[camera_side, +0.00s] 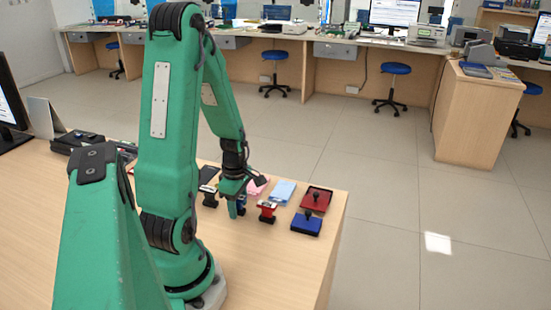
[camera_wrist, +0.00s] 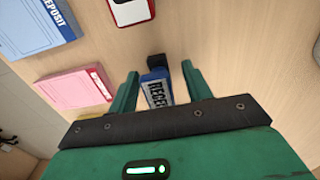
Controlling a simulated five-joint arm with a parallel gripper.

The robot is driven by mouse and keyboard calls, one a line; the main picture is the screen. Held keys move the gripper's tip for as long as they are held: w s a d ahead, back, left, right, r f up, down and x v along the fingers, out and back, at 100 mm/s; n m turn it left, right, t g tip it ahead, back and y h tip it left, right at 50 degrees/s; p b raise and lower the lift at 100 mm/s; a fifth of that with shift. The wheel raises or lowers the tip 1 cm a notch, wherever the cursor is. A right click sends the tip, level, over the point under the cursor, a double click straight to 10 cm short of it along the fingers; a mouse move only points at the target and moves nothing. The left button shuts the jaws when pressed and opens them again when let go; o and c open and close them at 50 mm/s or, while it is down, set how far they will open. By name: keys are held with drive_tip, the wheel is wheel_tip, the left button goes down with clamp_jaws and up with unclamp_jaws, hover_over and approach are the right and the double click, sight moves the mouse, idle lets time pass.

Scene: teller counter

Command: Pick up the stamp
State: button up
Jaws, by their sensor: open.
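A blue stamp with a white lettered label (camera_wrist: 157,92) and a dark end sits between the two fingers of my gripper (camera_wrist: 160,69) in the wrist view. The gripper is open, with visible space at the stamp's right side; contact on the left side is hard to tell. In the side view, my gripper (camera_side: 233,192) is low over the counter, and the blue stamp (camera_side: 241,205) is partly hidden by it. A red stamp (camera_side: 267,212) stands to the right and a black stamp (camera_side: 209,196) to the left.
A blue ink pad (camera_side: 306,224) and a red ink pad (camera_side: 316,199) lie near the counter's right edge. A light blue slip pad (camera_side: 282,192) and a pink pad (camera_side: 257,186) lie behind the stamps; both show in the wrist view.

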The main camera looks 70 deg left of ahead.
idle(0.3)
clamp_jaws()
drive_tip(key=shift+r, duration=0.15)
drive_tip(key=shift+r, duration=1.35)
drive_tip(key=w+d+r, duration=0.3)
drive_tip(key=d+r, duration=0.5)
drive_tip(key=d, duration=0.3)
drive_tip(key=shift+w, duration=0.2)
drive_tip(key=shift+d, duration=0.1)
